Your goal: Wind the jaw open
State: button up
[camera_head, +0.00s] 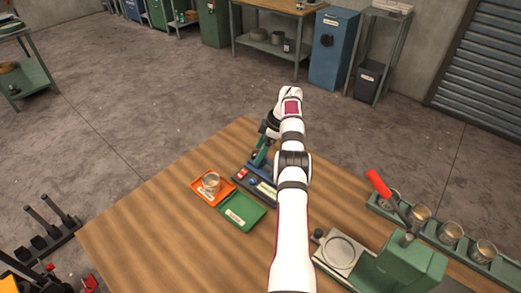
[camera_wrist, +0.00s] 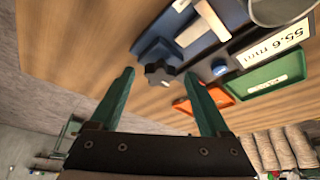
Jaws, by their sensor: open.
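The measuring fixture with the jaw is a dark base with blue blocks (camera_head: 262,172), in the middle of the table. In the wrist view its blue jaw part (camera_wrist: 152,47) and a pale block beside it show near the top. My gripper (camera_head: 259,158) is over the fixture's far end. In the wrist view my gripper (camera_wrist: 160,75) is open, its green fingers on either side of the knob. I cannot tell whether they touch it.
A green machine (camera_head: 410,264) with a red-handled lever (camera_head: 378,184) stands at right, near a rail of several cups (camera_head: 450,233). The table's left front is clear.

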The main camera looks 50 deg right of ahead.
notch_tip(320, 180, up, 4)
jog(key=shift+r, duration=0.2)
jog(key=s+d+r, duration=0.2)
jog(key=s+r, duration=0.4)
jog(key=s, duration=0.5)
jog(key=shift+s+d+r, duration=0.2)
jog(key=shift+d+r, duration=0.1)
jog(key=w+a+r+m+g, duration=0.15)
jog(key=a+r, duration=0.25)
jog(key=a, duration=0.5)
jog(key=w+a+r+m, duration=0.2)
jog(key=a+r, duration=0.1)
jog(key=a, duration=0.6)
jog(key=w+a+r+m+g, duration=0.15)
jog(key=a+r, duration=0.25)
jog(key=a, duration=0.6)
jog(key=s+a+r+m, duration=0.15)
jog(key=s+a, duration=0.25)
jog(key=a, duration=0.4)
jog(key=s+a+f+m, duration=0.3)
jog(key=s+a, duration=0.3)
jog(key=s, duration=0.2)
jog(key=s+a+f+m+h, duration=0.1)
jog(key=s+a+f+m, duration=0.2)
jog(key=s+a, duration=0.3)
jog(key=s, duration=0.3)
jog(key=shift+s+g, duration=0.3)
jog(key=shift+g, duration=0.1)
